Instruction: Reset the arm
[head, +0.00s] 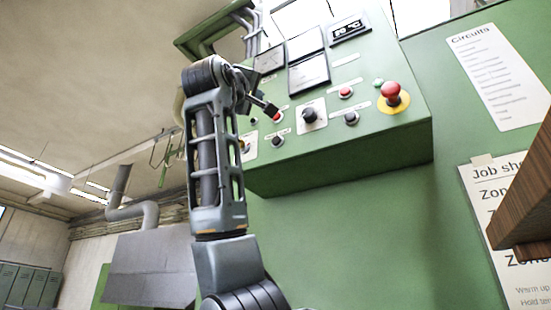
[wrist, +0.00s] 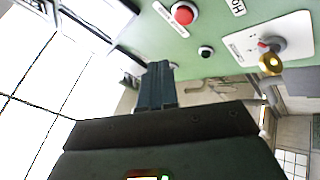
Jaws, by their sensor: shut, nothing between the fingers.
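My arm rises in the middle of the head view and bends over at the top toward a green control panel (head: 340,155). My gripper (head: 270,109) is shut and empty, close to the panel's left part beside a red push button (head: 279,117). I cannot tell from the head view whether it touches the panel. In the wrist view the closed fingers (wrist: 158,68) point toward the panel. The red button (wrist: 184,14), a small black button (wrist: 206,51) and a white plate with a switch (wrist: 268,45) lie beyond the fingertips.
The panel also carries a black knob (head: 310,114), an emergency stop (head: 391,93) on yellow and several meters. A brown wooden piece (head: 522,200) juts in at the right, before a job sheet (head: 485,196). A grey hood (head: 150,266) stands left.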

